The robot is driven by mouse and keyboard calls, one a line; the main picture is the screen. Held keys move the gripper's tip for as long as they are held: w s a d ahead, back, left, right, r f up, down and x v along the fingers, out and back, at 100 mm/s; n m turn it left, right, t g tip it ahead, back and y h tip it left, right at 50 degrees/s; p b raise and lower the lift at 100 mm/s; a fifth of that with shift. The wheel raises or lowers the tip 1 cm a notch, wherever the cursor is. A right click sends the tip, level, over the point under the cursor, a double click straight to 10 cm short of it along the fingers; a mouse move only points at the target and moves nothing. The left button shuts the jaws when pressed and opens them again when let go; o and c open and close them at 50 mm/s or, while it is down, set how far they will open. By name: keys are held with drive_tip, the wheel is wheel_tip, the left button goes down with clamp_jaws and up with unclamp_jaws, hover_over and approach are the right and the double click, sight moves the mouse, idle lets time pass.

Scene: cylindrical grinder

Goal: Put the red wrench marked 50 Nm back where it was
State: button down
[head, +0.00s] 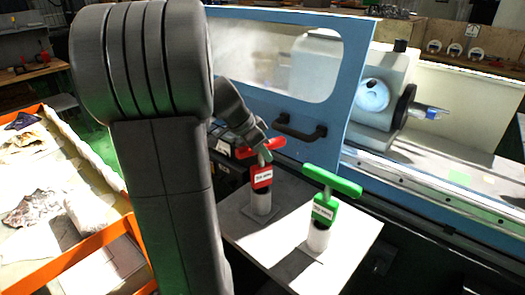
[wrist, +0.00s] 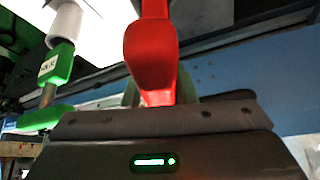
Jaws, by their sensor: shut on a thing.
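The red wrench (head: 262,177) has a T-shaped handle, a white label too small to read surely, and a dark and pale lower end. It is upright over a small square plate on the grey-white table (head: 350,255). I cannot tell whether its lower end is seated or just above. My gripper (head: 264,154) reaches down from the upper left and is shut on the wrench's red handle. In the wrist view the red handle (wrist: 151,55) rises from between the jaws (wrist: 155,100), which hide its grasped part.
A green wrench (head: 324,207) with a T handle stands upright to the right on the same table; it also shows in the wrist view (wrist: 56,68). Behind are the grinder's blue door (head: 355,75) and its black handle (head: 299,130). Orange-edged bins (head: 85,250) lie left.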

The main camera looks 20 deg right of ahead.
drive_tip(key=shift+f, duration=0.1)
drive_tip(key=c, duration=1.2)
unclamp_jaws()
drive_tip(key=v, duration=1.2)
drive_tip(key=shift+b, duration=0.4)
drive_tip(key=x, duration=1.2)
drive_tip(key=shift+p, duration=0.3)
wheel_tip(320, 180, up, 2)
drive_tip(key=shift+r, duration=0.55)
